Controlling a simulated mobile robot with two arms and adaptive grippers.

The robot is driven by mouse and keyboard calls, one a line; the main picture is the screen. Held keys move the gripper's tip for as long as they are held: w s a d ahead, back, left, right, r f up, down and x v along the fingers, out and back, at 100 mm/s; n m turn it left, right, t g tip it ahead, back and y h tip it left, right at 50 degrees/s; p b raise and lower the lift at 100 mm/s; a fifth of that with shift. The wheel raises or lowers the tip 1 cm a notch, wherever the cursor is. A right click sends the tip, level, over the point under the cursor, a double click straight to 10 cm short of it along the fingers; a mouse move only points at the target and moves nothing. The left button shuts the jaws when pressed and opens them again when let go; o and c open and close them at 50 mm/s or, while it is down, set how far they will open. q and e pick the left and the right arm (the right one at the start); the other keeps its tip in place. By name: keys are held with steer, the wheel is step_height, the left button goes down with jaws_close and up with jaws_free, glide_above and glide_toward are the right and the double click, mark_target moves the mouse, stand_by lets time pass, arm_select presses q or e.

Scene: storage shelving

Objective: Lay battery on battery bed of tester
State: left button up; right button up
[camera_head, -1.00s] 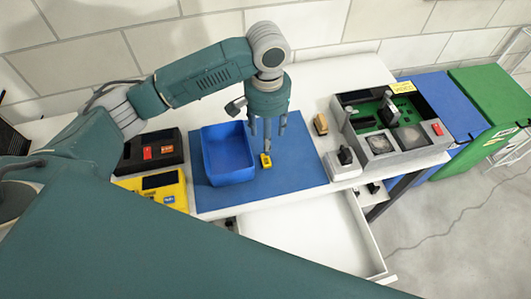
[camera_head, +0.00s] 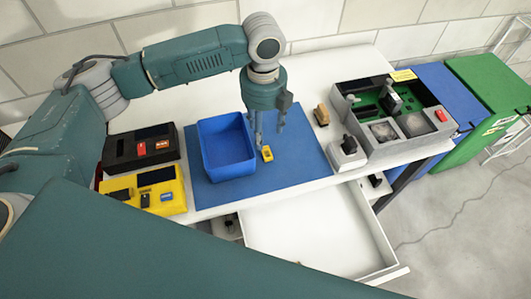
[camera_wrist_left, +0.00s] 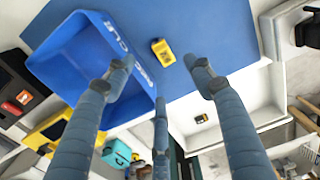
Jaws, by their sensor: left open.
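A small yellow block with a dark face, likely the battery (camera_head: 267,153), lies on the blue mat (camera_head: 299,160), right of the blue bin. In the left wrist view it (camera_wrist_left: 162,52) lies ahead of and between the spread fingers. My left gripper (camera_head: 268,133) points down just above it, open and empty. Its fingers (camera_wrist_left: 160,72) appear apart from the block. A yellow device with a dark screen (camera_head: 158,178) and a grey unit with a green board inside (camera_head: 399,147) stand on the table. I cannot tell which is the tester. My right gripper is not in view.
The blue bin (camera_head: 202,132) stands close left of my gripper. A black device (camera_head: 118,150) is at the left. A small grey device (camera_head: 348,160) and a tan-topped block (camera_head: 321,114) stand right of the mat. An open white drawer (camera_head: 315,230) juts out in front.

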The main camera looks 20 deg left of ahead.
mark_target(264, 152)
arm_select(q)
step_height(264, 152, down, 9)
steer(key=shift+f, duration=0.2)
stand_by(0.3)
steer(key=shift+c, duration=0.2)
steer(key=c, duration=1.3)
steer(key=shift+r, duration=0.15)
step_height(264, 152, up, 20)
steer(key=shift+f, duration=0.1)
